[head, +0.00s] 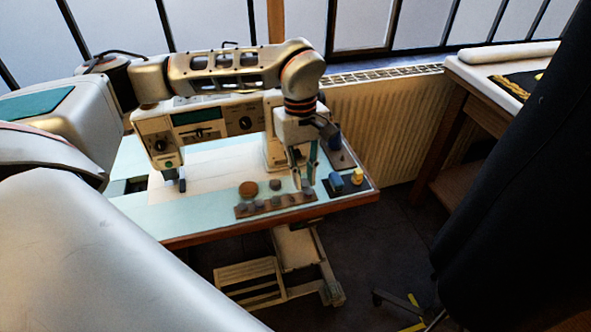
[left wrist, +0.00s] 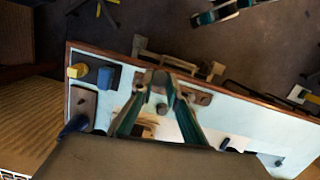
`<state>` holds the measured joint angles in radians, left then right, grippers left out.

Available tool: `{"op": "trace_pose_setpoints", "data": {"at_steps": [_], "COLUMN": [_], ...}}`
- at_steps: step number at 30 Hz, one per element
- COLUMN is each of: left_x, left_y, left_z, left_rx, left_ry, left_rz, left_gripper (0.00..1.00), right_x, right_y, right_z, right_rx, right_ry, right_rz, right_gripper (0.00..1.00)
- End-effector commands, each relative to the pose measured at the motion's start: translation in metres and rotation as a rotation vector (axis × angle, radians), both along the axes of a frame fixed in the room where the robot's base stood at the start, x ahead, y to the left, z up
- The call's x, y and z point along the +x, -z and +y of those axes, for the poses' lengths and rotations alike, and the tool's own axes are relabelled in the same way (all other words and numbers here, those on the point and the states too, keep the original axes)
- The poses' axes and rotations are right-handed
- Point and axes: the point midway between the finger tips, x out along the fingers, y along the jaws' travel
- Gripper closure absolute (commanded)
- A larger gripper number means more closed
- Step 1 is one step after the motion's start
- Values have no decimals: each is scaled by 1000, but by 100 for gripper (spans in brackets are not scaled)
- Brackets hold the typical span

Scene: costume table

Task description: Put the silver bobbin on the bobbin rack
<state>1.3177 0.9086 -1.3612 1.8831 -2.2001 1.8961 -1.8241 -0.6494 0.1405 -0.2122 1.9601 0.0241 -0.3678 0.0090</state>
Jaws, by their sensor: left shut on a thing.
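My left gripper (head: 304,178) points down over the right end of the bobbin rack, a brown strip (head: 243,211) with several grey pieces along it near the table's front edge. The rack also shows in the left wrist view (left wrist: 203,98), just beyond the fingers. My left gripper (left wrist: 160,82) is shut on a small greyish thing between its fingertips, which looks like the silver bobbin (left wrist: 160,77). The fingers hide most of it, and I cannot tell whether it touches the rack. A teal-padded part that looks like my right gripper (left wrist: 228,12) shows at the top edge of the wrist view; its jaws are unclear.
A sewing machine (head: 205,122) stands behind the rack, under my left arm. A round brown thing (head: 248,189) sits behind the rack. A blue spool (head: 335,182) and yellow spool (head: 357,175) stand to the right. Dark cloth (head: 520,190) hangs at far right.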

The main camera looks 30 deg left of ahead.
Motion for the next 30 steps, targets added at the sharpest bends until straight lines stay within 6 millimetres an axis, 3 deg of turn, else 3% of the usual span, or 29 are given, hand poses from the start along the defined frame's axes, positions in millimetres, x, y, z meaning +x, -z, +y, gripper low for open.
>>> {"op": "trace_pose_setpoints", "data": {"at_steps": [9,15,21,30], "left_x": [10,15,19,19], "left_y": [18,24,27,34], "left_z": [25,39,48,49], "left_rx": [0,0,0,0], "left_ry": [-702,-1069,-1269,-1311], "left_rz": [0,-1,-3,-2], "left_gripper": [94,94,94,94], "right_x": [0,1,1,-1], "right_y": [0,0,0,7], "right_z": [1,1,1,1], "right_rx": [2,2,2,2], "right_ry": [0,-1,-1,0], "right_rz": [-1,-2,-2,2], "right_gripper": [60,60,60,60]}}
